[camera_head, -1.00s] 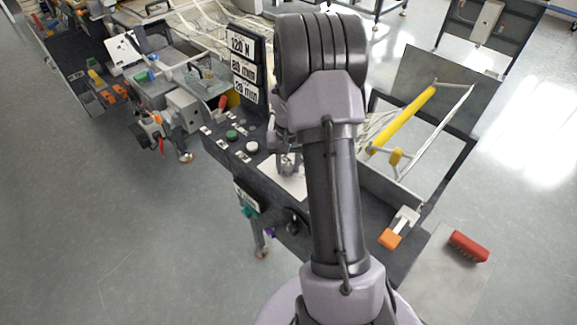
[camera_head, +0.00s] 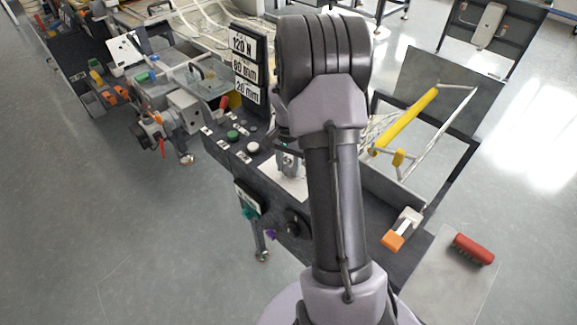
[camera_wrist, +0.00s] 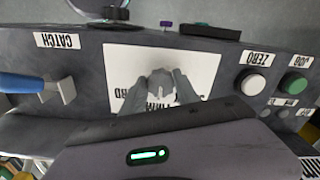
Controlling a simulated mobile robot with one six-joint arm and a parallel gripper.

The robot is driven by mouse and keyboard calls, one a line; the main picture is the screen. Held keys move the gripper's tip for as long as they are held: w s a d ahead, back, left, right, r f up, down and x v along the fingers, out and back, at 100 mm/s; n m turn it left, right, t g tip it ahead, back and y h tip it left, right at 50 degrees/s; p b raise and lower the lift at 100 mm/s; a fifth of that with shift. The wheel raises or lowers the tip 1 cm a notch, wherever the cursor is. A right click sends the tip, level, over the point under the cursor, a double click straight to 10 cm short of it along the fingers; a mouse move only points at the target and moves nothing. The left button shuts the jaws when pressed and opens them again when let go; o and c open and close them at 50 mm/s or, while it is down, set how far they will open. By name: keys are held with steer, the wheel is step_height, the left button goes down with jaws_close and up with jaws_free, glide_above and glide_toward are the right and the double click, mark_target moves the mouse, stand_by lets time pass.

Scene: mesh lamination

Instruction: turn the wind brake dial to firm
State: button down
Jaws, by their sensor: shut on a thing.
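The wind brake dial (camera_wrist: 160,83) is a grey knob on a white label plate (camera_wrist: 118,62) in the wrist view. My gripper (camera_wrist: 160,92) is shut on the dial, with one finger on each side of it. The plate's lettering is upside down and partly hidden by the fingers, so I cannot tell which mark the dial points to. In the head view the plate (camera_head: 272,168) shows beside my arm, which hides most of the dial.
A blue-handled CATCH lever (camera_wrist: 22,83) is at left. In the head view, a red-handled brush (camera_head: 473,249) lies right of my arm.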

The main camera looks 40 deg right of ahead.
mark_target(288, 168)
stand_by(0.4)
steer(key=c, duration=0.9)
jaws_free()
steer(key=shift+r, duration=0.1)
step_height(288, 168, up, 17)
steer(key=p, duration=0.5)
steer(key=shift+r+p, duration=0.15)
steer(key=shift+p, duration=0.15)
